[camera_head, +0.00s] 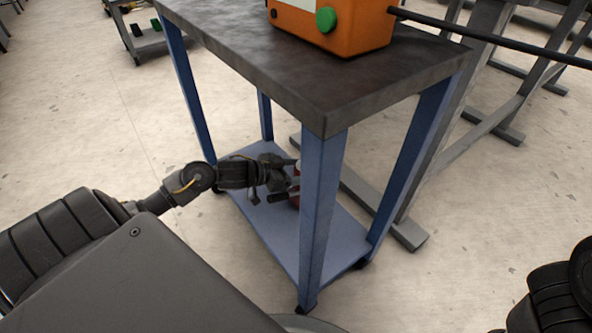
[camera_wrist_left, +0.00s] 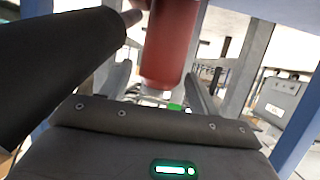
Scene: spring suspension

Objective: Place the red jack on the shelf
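The red jack (camera_head: 296,187) is a red cylinder at the cart's lower shelf (camera_head: 268,225), partly hidden by my left gripper and the near blue leg. In the left wrist view the jack's red body (camera_wrist_left: 168,45) stands roughly upright between my left gripper's fingers, with a pale narrower end below. My left gripper (camera_head: 287,182) reaches in over the lower shelf from the left, its fingers apart around the jack. I cannot tell whether they press on it. I cannot tell whether the jack rests on the shelf. My right gripper is out of view; only part of my right arm shows.
The cart's dark top (camera_head: 245,45) overhangs the lower shelf, with blue legs (camera_head: 319,215) at its corners. An orange box (camera_head: 345,25) with a green knob sits on top. Grey metal frames (camera_head: 480,120) stand to the right.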

